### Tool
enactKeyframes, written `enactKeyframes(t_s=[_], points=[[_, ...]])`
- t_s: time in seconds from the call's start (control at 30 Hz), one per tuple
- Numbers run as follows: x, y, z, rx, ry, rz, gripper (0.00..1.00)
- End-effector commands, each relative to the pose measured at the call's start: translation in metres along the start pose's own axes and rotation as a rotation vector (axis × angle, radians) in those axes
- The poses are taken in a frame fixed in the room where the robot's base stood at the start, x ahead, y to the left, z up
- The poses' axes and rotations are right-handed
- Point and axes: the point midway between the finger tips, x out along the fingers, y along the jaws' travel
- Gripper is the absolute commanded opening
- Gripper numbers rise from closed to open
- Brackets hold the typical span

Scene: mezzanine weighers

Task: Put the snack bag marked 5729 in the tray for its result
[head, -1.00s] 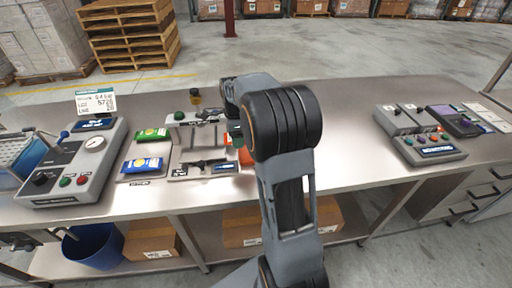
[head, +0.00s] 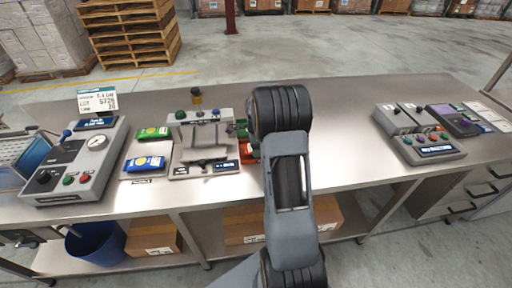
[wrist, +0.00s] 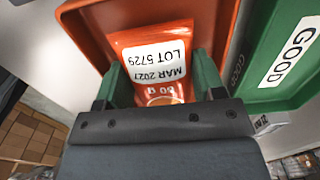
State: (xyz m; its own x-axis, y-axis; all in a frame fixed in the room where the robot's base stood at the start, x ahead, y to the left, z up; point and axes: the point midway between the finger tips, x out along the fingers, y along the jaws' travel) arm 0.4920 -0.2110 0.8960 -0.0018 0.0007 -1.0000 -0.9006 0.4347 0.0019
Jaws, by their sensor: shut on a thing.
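The orange snack bag (wrist: 155,57) has a white label reading LOT 5729, MAR 2027. My gripper (wrist: 157,88) is shut on it, a green finger at each side. In the wrist view the bag is over or inside the orange-red tray (wrist: 82,22); I cannot tell whether it touches the floor. The green tray (wrist: 262,85), marked GOOD, is beside it on the right. In the head view, my arm hides the gripper and bag, and parts of the red tray (head: 246,163) and green tray (head: 241,128) show left of it.
A tester (head: 201,118) with a clamp stands left of the trays. Green (head: 153,132) and blue (head: 144,163) bags lie beside it. A grey console with a gauge (head: 97,142) and a display card reading LOT 5729 (head: 97,101) are further left. Bench right of my arm is clear up to another console (head: 432,148).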

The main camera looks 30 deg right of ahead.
Motion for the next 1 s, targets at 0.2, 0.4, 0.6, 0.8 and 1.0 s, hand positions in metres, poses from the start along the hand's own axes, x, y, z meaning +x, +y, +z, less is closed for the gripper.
enactKeyframes(t_s=[0.2,0.4,0.6,0.8,1.0], points=[[0.0034,-0.0002,0.0002,0.000,0.000,-0.002,0.39],[0.0074,-0.0001,0.0002,0.000,0.000,-0.001,0.39],[0.0067,0.0000,0.0002,0.000,0.000,-0.001,0.79],[0.0066,0.0000,0.0002,0.000,0.000,-0.001,0.88],[0.0014,-0.0001,0.0003,0.000,0.000,-0.002,0.88]])
